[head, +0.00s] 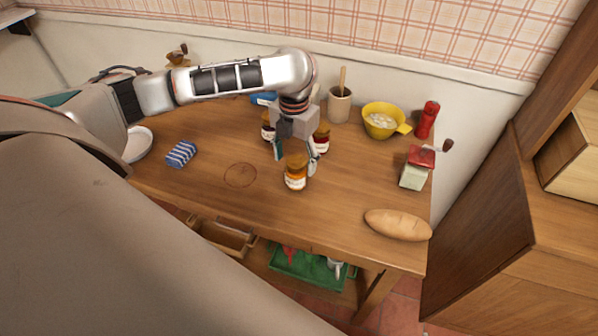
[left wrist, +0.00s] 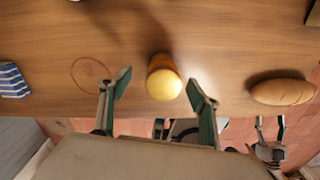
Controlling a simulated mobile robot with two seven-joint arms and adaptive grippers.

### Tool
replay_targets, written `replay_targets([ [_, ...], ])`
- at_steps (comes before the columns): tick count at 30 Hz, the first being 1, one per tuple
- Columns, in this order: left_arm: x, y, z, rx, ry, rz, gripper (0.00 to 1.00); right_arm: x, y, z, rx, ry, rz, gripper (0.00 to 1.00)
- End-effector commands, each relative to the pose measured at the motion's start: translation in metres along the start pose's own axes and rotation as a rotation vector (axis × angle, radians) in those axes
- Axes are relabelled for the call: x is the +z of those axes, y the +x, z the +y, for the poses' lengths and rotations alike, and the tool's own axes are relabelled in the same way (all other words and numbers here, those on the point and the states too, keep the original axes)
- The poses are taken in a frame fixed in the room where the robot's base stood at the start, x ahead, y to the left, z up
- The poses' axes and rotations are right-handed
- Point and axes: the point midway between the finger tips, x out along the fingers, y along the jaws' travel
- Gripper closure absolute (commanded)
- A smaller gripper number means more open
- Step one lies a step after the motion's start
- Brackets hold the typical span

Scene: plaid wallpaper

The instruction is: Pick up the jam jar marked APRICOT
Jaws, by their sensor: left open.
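An orange jar (head: 295,180) with a pale label stands upright near the front middle of the wooden table; the label's words are too small to read. Its yellow lid (left wrist: 163,84) shows from above in the left wrist view. My left gripper (head: 295,158) is open, pointing down over this jar; its fingertips (left wrist: 160,83) lie on either side of the lid, apart from it. Two other jars stand behind, one dark (head: 267,130) and one deep red (head: 321,141), both partly hidden by my gripper. My right gripper (left wrist: 270,125) is low beyond the table's edge, its fingers apart.
A bread loaf (head: 397,224) and a grinder (head: 415,170) are at the right. A yellow bowl (head: 380,122), a crock (head: 339,105) and a red mill (head: 427,119) stand at the back. A striped blue cloth (head: 181,154) lies left. The table is bare around the ring stain (head: 240,175).

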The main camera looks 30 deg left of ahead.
Motion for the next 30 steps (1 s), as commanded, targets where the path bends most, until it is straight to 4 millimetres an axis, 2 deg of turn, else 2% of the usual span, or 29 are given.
replay_targets([
  [6,0.0,0.027,-0.004,-0.001,0.0,0.002,0.38,0.011,0.004,-0.002,-0.002,0.0,-0.008,0.45],
  [12,0.001,0.052,-0.006,-0.001,-0.001,0.001,0.38,0.008,0.01,0.0,0.001,-0.001,0.004,0.45],
  [21,0.001,0.056,-0.006,-0.001,-0.001,-0.003,0.38,0.003,0.009,0.001,0.003,-0.001,0.014,0.45],
  [22,0.001,0.056,-0.005,-0.001,-0.001,-0.003,0.41,0.003,0.009,0.001,0.003,-0.001,0.014,0.45],
  [27,0.001,0.056,-0.005,0.0,-0.001,-0.002,0.85,0.003,0.009,0.001,0.003,-0.001,0.013,0.45],
  [30,0.002,0.056,-0.006,-0.001,-0.001,-0.003,0.87,0.005,0.009,0.001,0.003,-0.001,0.01,0.45],
])
